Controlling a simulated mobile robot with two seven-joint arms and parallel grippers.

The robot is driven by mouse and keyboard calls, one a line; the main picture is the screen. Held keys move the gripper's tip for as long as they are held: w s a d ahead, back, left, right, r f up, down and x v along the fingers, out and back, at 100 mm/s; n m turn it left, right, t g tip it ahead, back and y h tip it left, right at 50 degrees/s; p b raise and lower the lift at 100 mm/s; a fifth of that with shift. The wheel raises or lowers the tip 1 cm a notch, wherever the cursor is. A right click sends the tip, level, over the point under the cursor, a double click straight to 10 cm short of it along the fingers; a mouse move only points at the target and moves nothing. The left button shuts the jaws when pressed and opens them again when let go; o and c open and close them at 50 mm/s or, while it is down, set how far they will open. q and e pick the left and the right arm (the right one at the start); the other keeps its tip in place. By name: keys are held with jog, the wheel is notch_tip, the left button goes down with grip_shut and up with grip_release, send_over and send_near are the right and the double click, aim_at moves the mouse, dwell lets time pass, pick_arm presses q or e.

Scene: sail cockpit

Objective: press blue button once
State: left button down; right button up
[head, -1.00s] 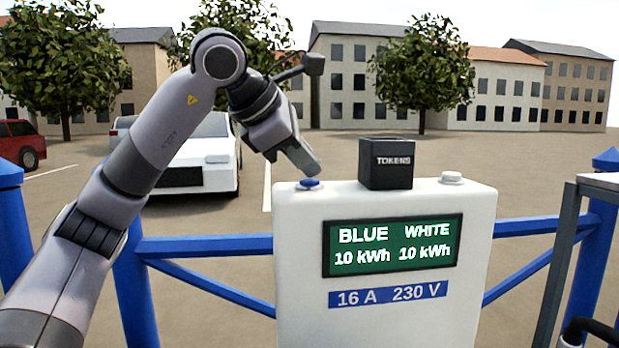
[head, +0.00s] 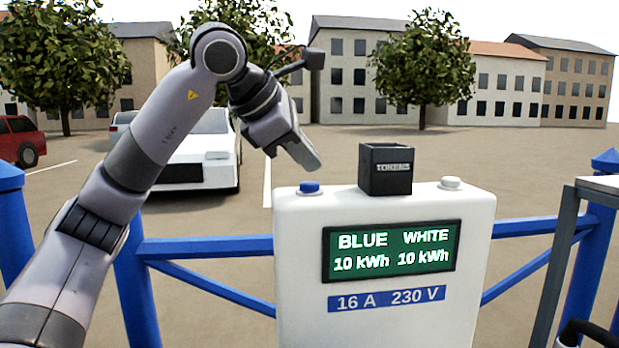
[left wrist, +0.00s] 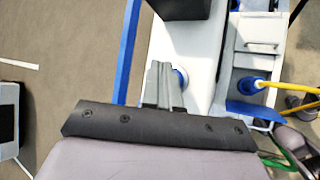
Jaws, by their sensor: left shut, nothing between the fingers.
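The blue button (head: 309,187) sits in a white ring on the top left of the white pedestal (head: 300,260). It stands raised from the ring. My left gripper (head: 314,166) is shut and empty, tilted down with its fingertips just above the blue button, with a small gap between them. In the left wrist view the shut fingers (left wrist: 165,85) lie beside the blue button (left wrist: 184,78) and partly cover it. The display (head: 391,251) reads BLUE 10 kWh and WHITE 10 kWh. My right gripper is in neither view.
A black TOKENS box (head: 386,169) stands on the pedestal top, right of the blue button. A white button (head: 451,183) is at the top right. Blue railings (head: 205,246) run behind. A grey-framed stand (head: 555,260) is at the right.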

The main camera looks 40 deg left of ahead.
aim_at(305, 184)
pick_arm(q)
notch_tip(305, 184, up, 5)
jog(key=p, duration=0.5)
dwell(1.0)
